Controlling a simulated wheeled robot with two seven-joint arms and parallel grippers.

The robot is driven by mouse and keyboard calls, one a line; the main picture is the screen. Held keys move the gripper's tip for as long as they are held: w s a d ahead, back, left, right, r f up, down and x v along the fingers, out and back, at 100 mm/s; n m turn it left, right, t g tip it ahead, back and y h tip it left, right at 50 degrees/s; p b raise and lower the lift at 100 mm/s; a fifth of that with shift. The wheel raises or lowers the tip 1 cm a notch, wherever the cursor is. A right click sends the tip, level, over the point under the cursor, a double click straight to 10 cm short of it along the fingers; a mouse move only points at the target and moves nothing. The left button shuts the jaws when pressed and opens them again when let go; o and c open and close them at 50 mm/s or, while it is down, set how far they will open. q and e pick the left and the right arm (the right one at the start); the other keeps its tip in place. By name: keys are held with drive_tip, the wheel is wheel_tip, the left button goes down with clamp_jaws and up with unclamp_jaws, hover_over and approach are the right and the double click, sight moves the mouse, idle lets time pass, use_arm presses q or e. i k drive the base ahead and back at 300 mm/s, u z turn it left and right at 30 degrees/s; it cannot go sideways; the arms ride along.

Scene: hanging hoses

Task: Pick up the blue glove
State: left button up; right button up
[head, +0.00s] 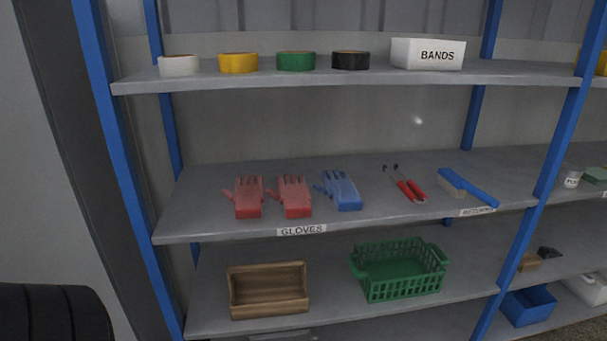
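The blue glove (341,190) lies on the middle shelf (390,212) of a shelving unit, its fingers pointing to the back left. Two red gloves (248,197) and (292,197) lie to its left on the same shelf. A label reading "GLOVES" is on the shelf's front edge below them. Neither of my grippers is in the head view.
Red-handled pliers (405,184) and a blue brush (467,186) lie right of the blue glove. The top shelf holds tape rolls (295,61) and a white "BANDS" box (427,54). Below stand a wooden box (268,291) and green basket (399,270). Blue posts (112,150) flank the shelves.

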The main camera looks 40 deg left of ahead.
sight(339, 188)
drive_tip(key=u, duration=1.1)
drive_tip(key=i, duration=1)
drive_tip(key=u, duration=0.75)
